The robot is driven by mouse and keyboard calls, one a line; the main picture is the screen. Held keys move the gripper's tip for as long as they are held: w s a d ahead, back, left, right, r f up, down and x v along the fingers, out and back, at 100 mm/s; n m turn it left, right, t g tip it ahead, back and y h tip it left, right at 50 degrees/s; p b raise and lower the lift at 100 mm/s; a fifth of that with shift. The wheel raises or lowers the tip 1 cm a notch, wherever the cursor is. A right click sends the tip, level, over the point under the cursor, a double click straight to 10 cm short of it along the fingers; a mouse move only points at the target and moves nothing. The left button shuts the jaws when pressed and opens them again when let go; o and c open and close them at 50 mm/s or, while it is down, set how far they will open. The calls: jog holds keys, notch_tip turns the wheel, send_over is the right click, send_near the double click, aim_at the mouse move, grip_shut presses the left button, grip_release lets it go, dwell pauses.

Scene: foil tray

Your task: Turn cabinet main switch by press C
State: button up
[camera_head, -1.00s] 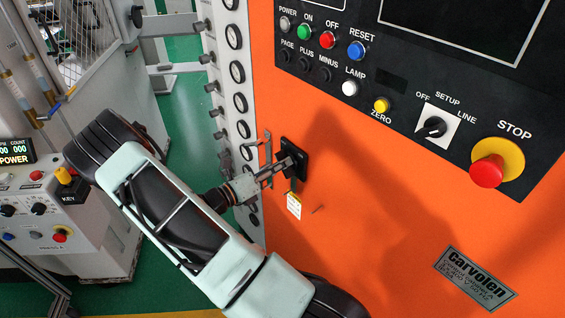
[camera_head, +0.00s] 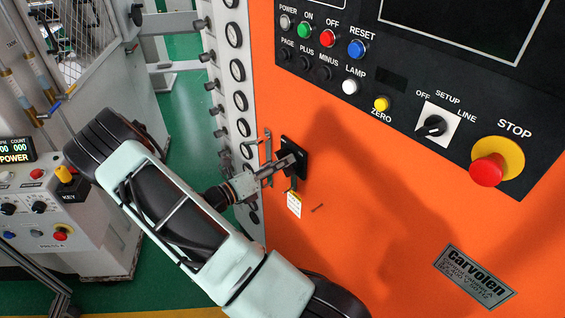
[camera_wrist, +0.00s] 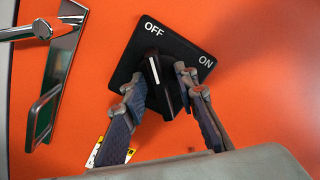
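The cabinet main switch (camera_wrist: 123,77) is a black square plate on the orange cabinet, marked OFF at its top and ON at its right in the wrist view. Its black handle (camera_wrist: 155,72) points up toward OFF. In the wrist view my gripper (camera_wrist: 160,82) has one finger on each side of the handle. Whether both fingers press on it is not clear. In the head view my gripper (camera_head: 279,168) is at the switch plate (camera_head: 300,157) and hides most of the handle.
A metal latch handle (camera_wrist: 55,75) stands out left of the switch. A small tag (camera_head: 293,204) hangs below the plate. The control panel (camera_head: 400,110) with buttons and a red STOP knob (camera_head: 487,170) is up and right. Bare orange surface lies right of the switch.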

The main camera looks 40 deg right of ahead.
jog(key=a, duration=1.2)
jog(key=shift+s, duration=0.15)
